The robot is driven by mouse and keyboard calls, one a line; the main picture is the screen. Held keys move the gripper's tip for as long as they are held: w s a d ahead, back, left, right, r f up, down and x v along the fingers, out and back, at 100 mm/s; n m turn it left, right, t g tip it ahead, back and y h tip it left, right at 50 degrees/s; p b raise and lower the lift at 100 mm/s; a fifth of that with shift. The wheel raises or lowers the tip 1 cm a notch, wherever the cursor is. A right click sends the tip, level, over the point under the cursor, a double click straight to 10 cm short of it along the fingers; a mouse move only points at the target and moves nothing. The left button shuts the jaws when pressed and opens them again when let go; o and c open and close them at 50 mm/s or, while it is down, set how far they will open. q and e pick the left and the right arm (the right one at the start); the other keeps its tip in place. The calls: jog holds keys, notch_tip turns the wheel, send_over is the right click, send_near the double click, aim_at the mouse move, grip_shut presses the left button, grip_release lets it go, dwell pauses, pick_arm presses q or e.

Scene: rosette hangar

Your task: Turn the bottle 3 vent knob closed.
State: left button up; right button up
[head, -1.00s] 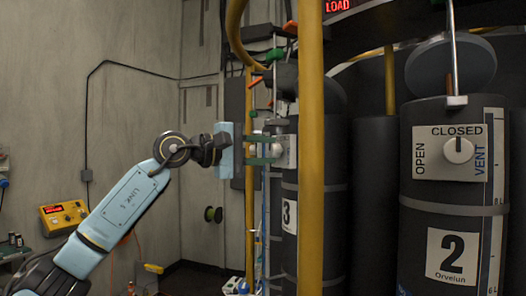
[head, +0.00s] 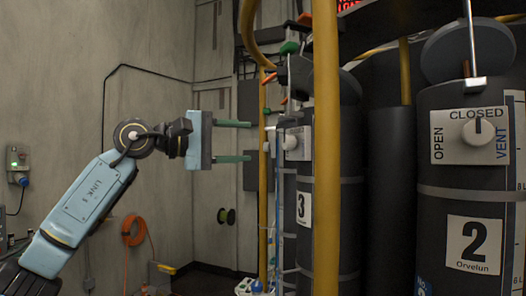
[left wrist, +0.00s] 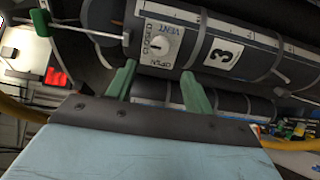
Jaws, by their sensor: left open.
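Bottle 3 (head: 326,215) is a dark cylinder with a "3" label, seen partly behind a yellow post in the head view. Its white vent knob (head: 289,142) juts left from a pale plate, seen edge-on. In the left wrist view the round vent knob (left wrist: 159,44) sits on the plate, with CLOSED at its left, OPEN below and VENT above. I cannot tell its pointer's direction for sure. My left gripper (head: 250,141) is open and empty, its two green fingers level with the knob but left of it, with a gap. My right gripper is out of view.
The yellow post (head: 326,120) stands close right of the bottle 3 knob. Bottle 2 (head: 475,200) stands at the right, with its own vent knob (head: 478,131). A thinner yellow pipe (head: 263,200) runs by bottle 3's left side. Free room lies left of my gripper.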

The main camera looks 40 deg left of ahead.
pick_arm(q)
jog(key=b+v, duration=0.1)
jog(key=v, duration=0.3)
jog(key=shift+s, duration=0.15)
dwell(0.4)
